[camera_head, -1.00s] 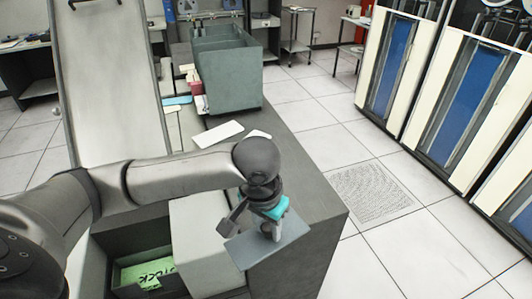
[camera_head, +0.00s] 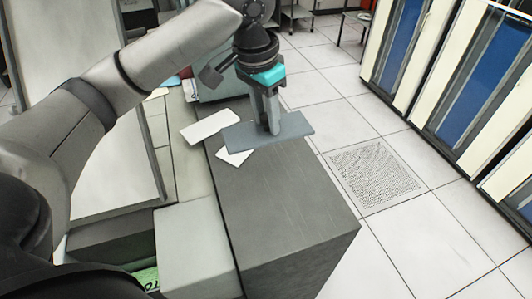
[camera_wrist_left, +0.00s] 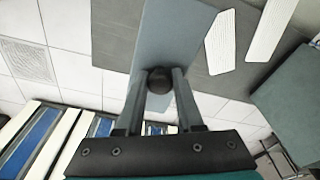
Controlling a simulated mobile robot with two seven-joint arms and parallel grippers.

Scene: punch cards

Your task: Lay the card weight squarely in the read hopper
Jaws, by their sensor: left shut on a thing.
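The card weight (camera_head: 298,126) is a flat blue-grey plate with a dark round knob. My left gripper (camera_head: 272,122) is shut on the knob and holds the plate roughly level over the dark counter top. In the left wrist view the knob sits between the fingers of the gripper (camera_wrist_left: 159,78), and the plate (camera_wrist_left: 172,35) extends beyond them. In the head view the plate overlaps two white cards; its height above the counter is hard to tell. A grey-green box (camera_head: 213,88) behind the arm is partly hidden. I cannot tell which part is the read hopper. My right gripper is not in view.
One white card (camera_head: 208,126) and another (camera_head: 236,157) lie on the counter (camera_head: 280,205). A pale block (camera_head: 195,245) stands at the near left, beside green stock (camera_head: 146,277). Blue-and-white cabinets (camera_head: 470,95) stand at the right, across a tiled floor with a grate (camera_head: 376,176).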

